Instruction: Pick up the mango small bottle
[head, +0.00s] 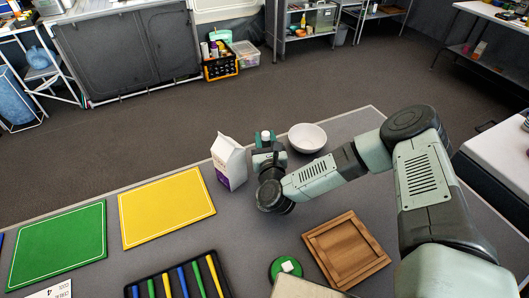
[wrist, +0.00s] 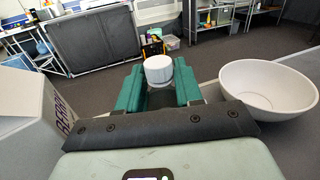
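The small bottle shows mainly as a white cap (head: 266,135); the cap also shows in the wrist view (wrist: 159,69). Its body is mostly hidden by my gripper, and no label can be read, so I cannot confirm the mango flavour. My gripper (head: 267,143) has a green finger on each side of the bottle, just below the cap. In the wrist view, the gap between the fingers is about as wide as the cap, so my gripper looks shut on the bottle. I cannot tell whether its base touches the table.
A white and purple carton (head: 229,162) stands close on the left. A white bowl (head: 307,138) sits close on the right. Nearer are a wooden tray (head: 320,236), a green round item (head: 277,268) and a dark tray of coloured sticks (head: 158,276). Yellow (head: 166,207) and green (head: 58,246) boards lie left.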

